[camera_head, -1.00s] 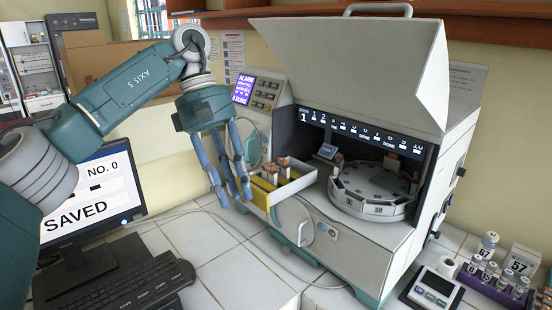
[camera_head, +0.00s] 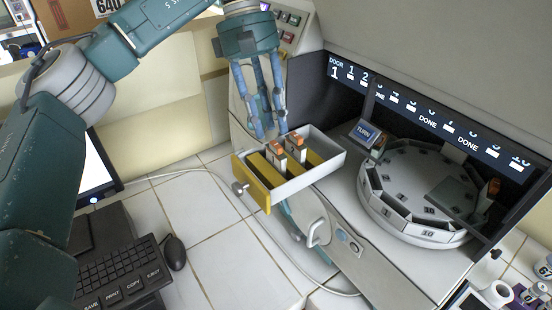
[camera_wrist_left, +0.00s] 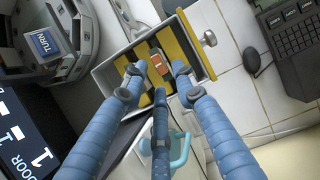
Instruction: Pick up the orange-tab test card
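Two orange-tab test cards stand upright in the open drawer: one nearer the drawer front (camera_head: 277,150), one farther right (camera_head: 297,142). The drawer (camera_head: 325,172) has white walls, yellow strips inside and a yellow front. My left gripper (camera_head: 268,130) has blue fingers and hangs just behind and above the cards, fingers pointing down. In the left wrist view the fingers are spread apart, and an orange tab (camera_wrist_left: 158,64) shows between the tips. Another bit of orange is partly hidden by a finger. Nothing is held. My right gripper is out of view.
The incubator's round carousel (camera_head: 400,210) sits right of the drawer, with a small TURN screen (camera_head: 366,134) beside it. Another orange tab (camera_head: 492,187) shows inside at the right. A keyboard (camera_head: 118,275) and mouse (camera_head: 174,252) lie at lower left. White tiles before the drawer are clear.

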